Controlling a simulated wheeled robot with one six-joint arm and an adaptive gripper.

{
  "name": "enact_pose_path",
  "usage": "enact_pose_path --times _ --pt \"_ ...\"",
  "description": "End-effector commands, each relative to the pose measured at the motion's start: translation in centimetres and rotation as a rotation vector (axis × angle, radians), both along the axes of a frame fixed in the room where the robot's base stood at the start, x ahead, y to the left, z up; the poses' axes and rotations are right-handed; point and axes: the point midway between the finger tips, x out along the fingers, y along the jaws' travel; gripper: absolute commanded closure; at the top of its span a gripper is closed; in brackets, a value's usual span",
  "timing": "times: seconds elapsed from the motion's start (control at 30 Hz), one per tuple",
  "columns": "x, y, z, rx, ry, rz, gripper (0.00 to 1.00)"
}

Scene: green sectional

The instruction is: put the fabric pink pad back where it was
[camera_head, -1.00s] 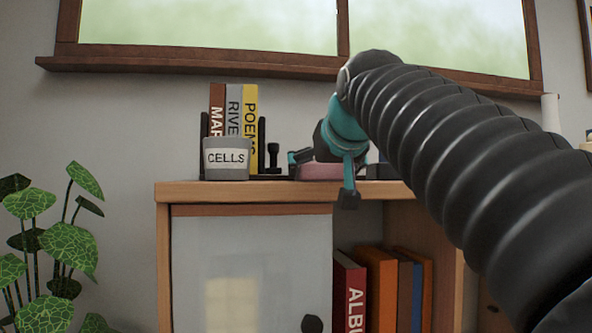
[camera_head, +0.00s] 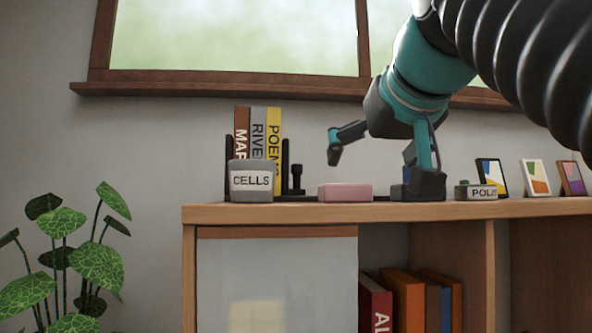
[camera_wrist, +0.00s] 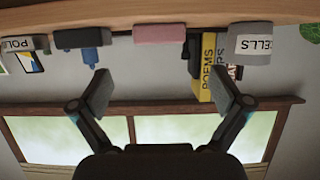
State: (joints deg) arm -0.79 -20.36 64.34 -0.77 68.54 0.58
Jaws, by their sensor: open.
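The pink pad (camera_head: 345,192) lies flat on top of the wooden cabinet, right of the books and the small black stand. It also shows in the wrist view (camera_wrist: 160,33), upside down, near the top between the dark block and the books. My gripper (camera_head: 383,172) is open and empty, raised above and behind the pad's right side in the head view. In the wrist view its two spread fingers (camera_wrist: 169,90) show the pad beyond them, with nothing between the fingertips.
Left of the pad stand a grey CELLS pot (camera_head: 252,194) and upright books (camera_head: 258,135) between black bookends. To the right are a dark block (camera_head: 404,192), a POLISH tin (camera_head: 476,192) and several small framed pictures (camera_head: 535,178). The cabinet top (camera_head: 300,212) has a narrow bare front edge.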

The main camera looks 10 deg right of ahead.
Motion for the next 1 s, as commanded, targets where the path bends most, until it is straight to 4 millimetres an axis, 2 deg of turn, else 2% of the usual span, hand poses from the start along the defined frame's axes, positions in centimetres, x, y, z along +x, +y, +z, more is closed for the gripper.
enact_pose_path --times 0.33,0.47,0.57,0.77,0.97,1.0 --pt "-0.4 0.0 -0.2 0.000 0.005 0.000 0.00" --pt "0.1 0.0 -2.8 -0.001 0.047 0.000 0.00" --pt "0.5 0.0 -7.0 -0.002 0.112 0.000 0.00" --pt "0.3 -0.1 -18.1 -0.003 0.266 0.000 0.00" --pt "-1.8 -0.1 -30.1 -0.003 0.421 0.000 0.00" --pt "-2.5 -0.1 -32.6 -0.003 0.452 0.000 0.00"
